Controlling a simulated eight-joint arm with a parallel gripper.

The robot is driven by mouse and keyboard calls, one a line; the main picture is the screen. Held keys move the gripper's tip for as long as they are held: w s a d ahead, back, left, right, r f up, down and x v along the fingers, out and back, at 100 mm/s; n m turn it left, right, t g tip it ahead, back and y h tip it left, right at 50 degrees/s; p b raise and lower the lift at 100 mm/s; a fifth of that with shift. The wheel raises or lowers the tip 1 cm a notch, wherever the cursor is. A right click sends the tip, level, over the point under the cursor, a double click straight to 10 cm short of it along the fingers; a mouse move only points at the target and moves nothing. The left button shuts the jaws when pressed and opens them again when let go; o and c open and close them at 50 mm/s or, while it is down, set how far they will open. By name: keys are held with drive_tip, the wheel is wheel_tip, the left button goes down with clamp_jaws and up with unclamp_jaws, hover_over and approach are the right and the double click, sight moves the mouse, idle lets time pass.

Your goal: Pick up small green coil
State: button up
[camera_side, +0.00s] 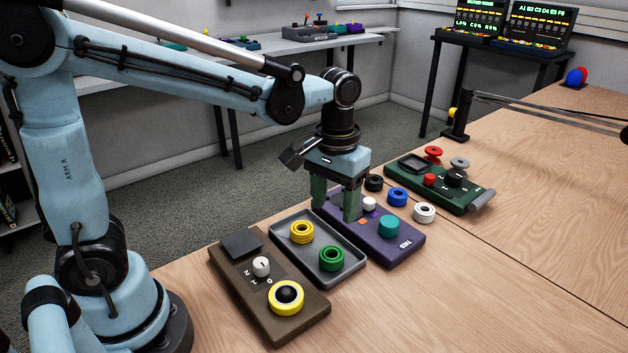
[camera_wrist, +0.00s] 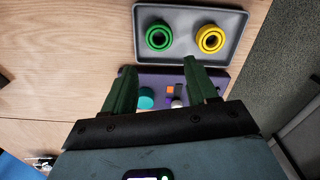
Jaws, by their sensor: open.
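The small green coil (camera_side: 331,258) lies in a grey tray, beside a yellow coil (camera_side: 302,231). In the wrist view the green coil (camera_wrist: 159,36) is at the left of the tray and the yellow coil (camera_wrist: 211,39) at the right. The tray (camera_side: 347,241) sits on the wooden table. My gripper (camera_side: 335,207) is open and empty, pointing down above the purple panel, behind and right of the tray in the side view. In the wrist view its fingers (camera_wrist: 160,80) are apart, with the green coil beyond the tips.
A purple panel (camera_side: 405,245) with a teal knob is under my gripper. A brown panel (camera_side: 300,318) with a yellow-ringed button stands left of the tray. Black, blue (camera_side: 397,197) and white coils (camera_side: 424,212) lie behind the purple panel. A green panel (camera_side: 470,195) stands farther right. The front table is clear.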

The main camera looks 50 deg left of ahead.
hover_over(332, 253)
wheel_tip(332, 253, down, 6)
drive_tip(key=shift+w+a+f, duration=0.1)
drive_tip(key=shift+f, duration=2.8)
drive_tip(key=shift+c, duration=0.3)
drive_tip(key=c, duration=0.7)
drive_tip(key=shift+r, duration=0.15)
